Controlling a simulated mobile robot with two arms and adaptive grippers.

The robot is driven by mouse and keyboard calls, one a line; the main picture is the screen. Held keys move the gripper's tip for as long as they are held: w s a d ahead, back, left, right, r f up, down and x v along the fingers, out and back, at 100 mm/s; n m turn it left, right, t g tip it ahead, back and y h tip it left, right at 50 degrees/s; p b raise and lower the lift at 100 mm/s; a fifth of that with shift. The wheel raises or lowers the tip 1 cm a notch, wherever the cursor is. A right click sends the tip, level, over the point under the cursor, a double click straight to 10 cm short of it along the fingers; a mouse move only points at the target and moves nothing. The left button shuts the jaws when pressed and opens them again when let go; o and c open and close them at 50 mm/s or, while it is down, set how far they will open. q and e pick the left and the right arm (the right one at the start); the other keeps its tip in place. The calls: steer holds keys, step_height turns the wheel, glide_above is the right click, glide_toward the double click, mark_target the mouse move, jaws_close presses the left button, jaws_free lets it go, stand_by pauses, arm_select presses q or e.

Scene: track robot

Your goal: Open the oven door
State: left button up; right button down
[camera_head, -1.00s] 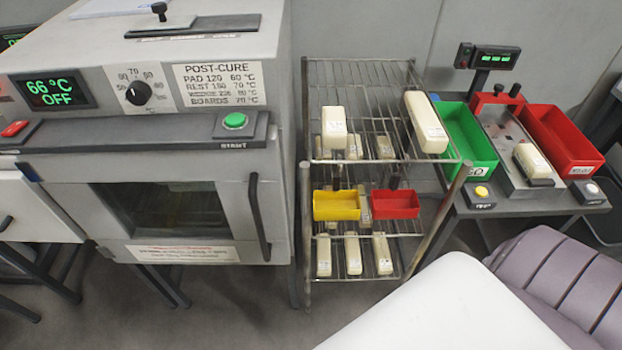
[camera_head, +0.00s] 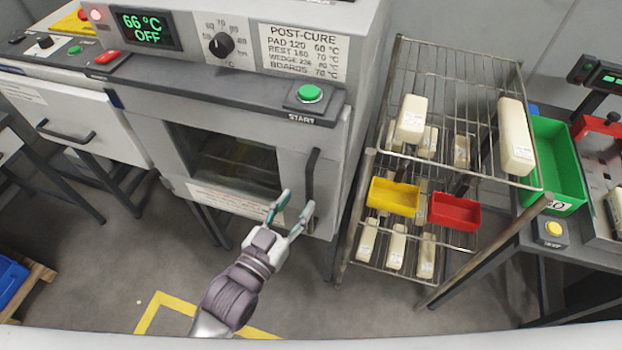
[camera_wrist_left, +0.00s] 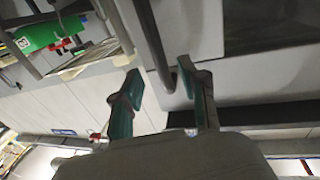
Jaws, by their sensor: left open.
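The oven door (camera_head: 292,170) is shut, with a dark window in its middle. Its dark vertical handle (camera_head: 311,180) is on the door's right side. My left gripper (camera_head: 290,206) is open and empty, at the lower part of the handle. In the left wrist view the handle (camera_wrist_left: 150,40) runs down between the two spread fingertips (camera_wrist_left: 160,72). I cannot tell whether the fingers touch it. My right gripper is not in view.
A wire rack (camera_head: 455,80) with cream blocks, a yellow bin (camera_head: 393,197) and a red bin (camera_head: 455,211) stands close to the right of the oven. A white drawer unit (camera_head: 85,125) stands to the left. The floor in front of the oven is open, with yellow tape (camera_head: 160,300).

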mark_target(307, 189)
arm_select(q)
steer(key=p+x, duration=0.1)
steer(key=x, duration=0.5)
steer(key=shift+d, duration=0.1)
steer(key=shift+c, duration=0.3)
jaws_close()
